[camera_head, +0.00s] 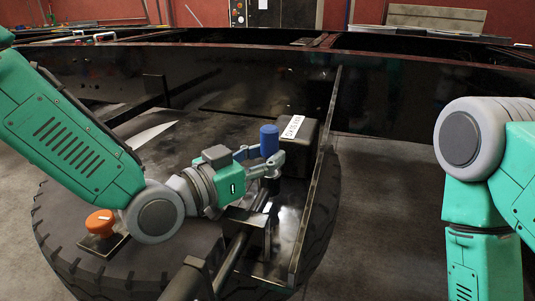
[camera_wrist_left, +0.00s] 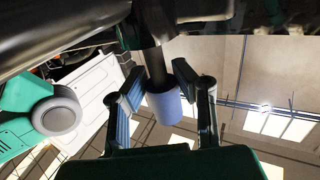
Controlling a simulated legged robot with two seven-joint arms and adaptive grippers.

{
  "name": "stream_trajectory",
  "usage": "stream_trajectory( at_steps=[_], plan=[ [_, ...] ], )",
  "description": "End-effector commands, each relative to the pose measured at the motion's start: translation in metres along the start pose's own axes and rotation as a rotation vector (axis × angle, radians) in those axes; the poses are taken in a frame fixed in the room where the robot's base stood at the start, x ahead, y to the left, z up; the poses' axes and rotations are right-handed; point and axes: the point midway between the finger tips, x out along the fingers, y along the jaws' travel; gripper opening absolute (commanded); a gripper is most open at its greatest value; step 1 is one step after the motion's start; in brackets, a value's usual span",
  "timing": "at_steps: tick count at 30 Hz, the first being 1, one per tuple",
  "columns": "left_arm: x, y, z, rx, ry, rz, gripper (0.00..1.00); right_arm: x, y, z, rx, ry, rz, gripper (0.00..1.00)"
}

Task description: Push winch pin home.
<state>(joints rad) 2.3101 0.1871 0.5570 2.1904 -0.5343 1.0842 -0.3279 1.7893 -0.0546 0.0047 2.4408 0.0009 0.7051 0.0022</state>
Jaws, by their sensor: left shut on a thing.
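The winch pin has a blue cylindrical handle (camera_head: 269,140) that stands upright beside the black winch housing (camera_head: 300,155) in the head view. My left gripper (camera_head: 268,165) is at the pin, its fingers shut around it just below the blue top. In the left wrist view the blue handle (camera_wrist_left: 165,105) and its dark shaft show between the two fingers of my left gripper (camera_wrist_left: 158,80). The pin's lower end and its hole are hidden behind the gripper and bracket. My right arm (camera_head: 480,150) shows at the right, but its gripper is out of view.
A black bracket plate (camera_head: 318,180) rises just right of the winch housing. A large tyre (camera_head: 60,240) lies beneath the left arm. An orange knob (camera_head: 100,222) sits near my left wrist. The long dark chassis rail (camera_head: 400,95) runs across behind. Floor is clear between tyre and right arm.

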Motion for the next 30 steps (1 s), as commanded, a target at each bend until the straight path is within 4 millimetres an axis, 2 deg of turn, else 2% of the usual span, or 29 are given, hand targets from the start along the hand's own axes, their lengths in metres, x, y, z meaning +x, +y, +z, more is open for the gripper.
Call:
stream_trajectory(
  at_steps=[30],
  plan=[
    [0.000,0.000,0.026,0.000,0.001,0.000,0.00,0.018,0.000,0.001,0.000,0.000,0.000,0.00]
  ],
)
